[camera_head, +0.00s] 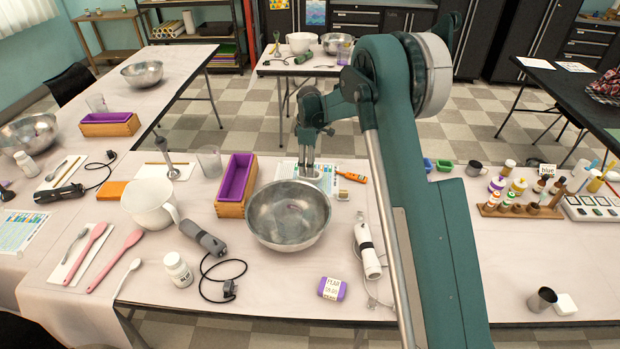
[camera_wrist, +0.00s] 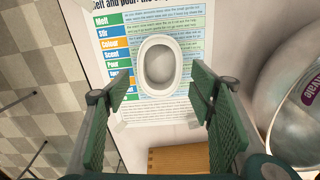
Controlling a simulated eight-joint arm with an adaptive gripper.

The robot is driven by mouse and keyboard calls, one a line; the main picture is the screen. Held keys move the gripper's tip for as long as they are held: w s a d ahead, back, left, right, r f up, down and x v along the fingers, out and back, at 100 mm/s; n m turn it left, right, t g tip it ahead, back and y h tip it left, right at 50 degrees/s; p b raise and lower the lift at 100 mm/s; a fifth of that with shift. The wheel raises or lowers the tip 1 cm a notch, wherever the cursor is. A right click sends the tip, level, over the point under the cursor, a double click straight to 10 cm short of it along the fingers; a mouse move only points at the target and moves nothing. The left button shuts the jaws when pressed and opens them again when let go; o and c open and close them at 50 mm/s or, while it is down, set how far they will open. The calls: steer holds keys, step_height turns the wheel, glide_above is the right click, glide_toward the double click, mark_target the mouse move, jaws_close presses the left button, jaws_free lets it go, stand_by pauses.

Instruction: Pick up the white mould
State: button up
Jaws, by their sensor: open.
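The white mould (camera_wrist: 159,82) is a small oval dish with a thick white rim and a grey-looking hollow. In the wrist view it lies on a printed instruction sheet (camera_wrist: 195,25), at the upper middle. My gripper (camera_wrist: 160,96) is open, with its two green fingers either side of the picture's middle and the mould framed between and beyond their tips. No contact shows. In the head view my gripper (camera_head: 307,174) points down over the sheet (camera_head: 287,171), behind the steel bowl; the mould is mostly hidden there.
The steel bowl (camera_head: 289,222) stands close in front of my gripper. A wooden box with a purple liner (camera_head: 237,180) is to its left, an orange tool (camera_head: 352,177) to its right. The table's far edge is close behind. Bare tabletop shows at the front.

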steer(key=shift+f, duration=0.1)
steer(key=shift+d+f+b, duration=0.2)
steer(key=shift+f+b, duration=0.5)
steer(key=shift+f, duration=1.85)
steer(key=shift+c, duration=0.4)
steer(key=c, duration=0.7)
